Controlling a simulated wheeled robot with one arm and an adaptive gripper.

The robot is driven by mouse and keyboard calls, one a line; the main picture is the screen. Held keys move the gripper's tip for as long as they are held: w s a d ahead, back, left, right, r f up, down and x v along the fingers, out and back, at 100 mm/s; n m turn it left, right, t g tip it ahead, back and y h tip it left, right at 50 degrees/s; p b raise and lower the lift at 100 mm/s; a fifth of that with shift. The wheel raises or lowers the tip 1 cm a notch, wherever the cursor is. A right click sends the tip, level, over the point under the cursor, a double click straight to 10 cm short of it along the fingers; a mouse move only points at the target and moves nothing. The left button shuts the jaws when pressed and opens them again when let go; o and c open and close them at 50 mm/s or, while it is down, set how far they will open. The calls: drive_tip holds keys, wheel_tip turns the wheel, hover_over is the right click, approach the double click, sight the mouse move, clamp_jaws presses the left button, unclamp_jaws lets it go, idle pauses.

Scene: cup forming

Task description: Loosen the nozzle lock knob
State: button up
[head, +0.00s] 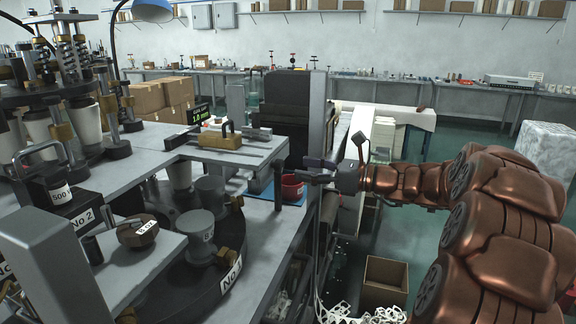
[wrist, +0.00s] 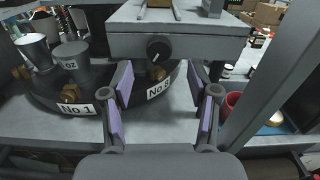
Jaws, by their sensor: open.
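No knob in view is marked as the nozzle lock knob, so I cannot tell which it is. In the wrist view a black round knob (wrist: 158,48) with a pale pointer mark sits on the front of a grey block (wrist: 205,46). My gripper (wrist: 160,88) is open and empty, with one pad on each side of that label in the picture. Both knobs lie beyond the fingers, apart from them. In the head view my gripper (head: 315,170) is beside the machine's right edge.
The No 1 station (wrist: 76,108) with grey cups (wrist: 72,60) lies left. A red cup (wrist: 230,104) stands right of my gripper, near a grey upright post (wrist: 270,85). In the head view a cardboard box (head: 385,282) and white scraps (head: 338,312) lie on the floor below.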

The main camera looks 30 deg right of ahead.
sight(283, 166)
drive_tip(key=shift+p+x, duration=0.3)
drive_tip(key=shift+x, duration=2.2)
drive_tip(key=shift+c, duration=0.2)
clamp_jaws()
